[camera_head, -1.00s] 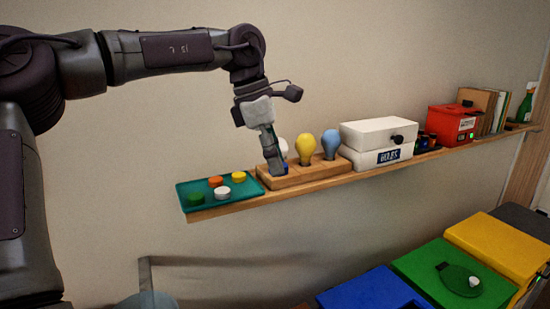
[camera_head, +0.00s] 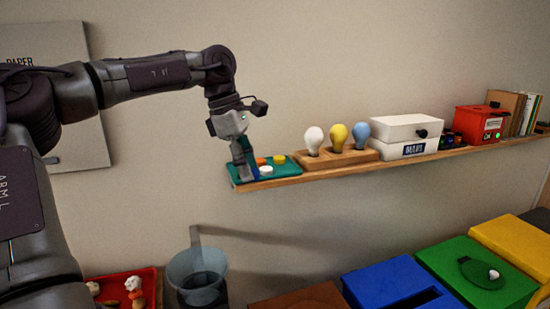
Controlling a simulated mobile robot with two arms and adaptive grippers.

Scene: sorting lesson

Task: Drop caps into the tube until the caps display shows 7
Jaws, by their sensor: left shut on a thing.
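A teal tray (camera_head: 291,166) lies at the left end of the wooden shelf. On it are an orange cap (camera_head: 260,161), a yellow cap (camera_head: 278,159) and a white cap (camera_head: 265,170). My left gripper (camera_head: 247,177) points down at the tray's left part and hides some of it, including where a green cap lay. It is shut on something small. A dark blue patch shows at its fingertips, but I cannot tell what is held. I can make out neither the tube nor a caps display. My right gripper is not in view.
Along the shelf stand a wooden block (camera_head: 345,159) with white, yellow and blue bulbs, a white box (camera_head: 403,131) and a red box (camera_head: 470,121). Below are a translucent bucket (camera_head: 198,278), a red tray (camera_head: 150,285) and blue, green and yellow bins (camera_head: 390,284).

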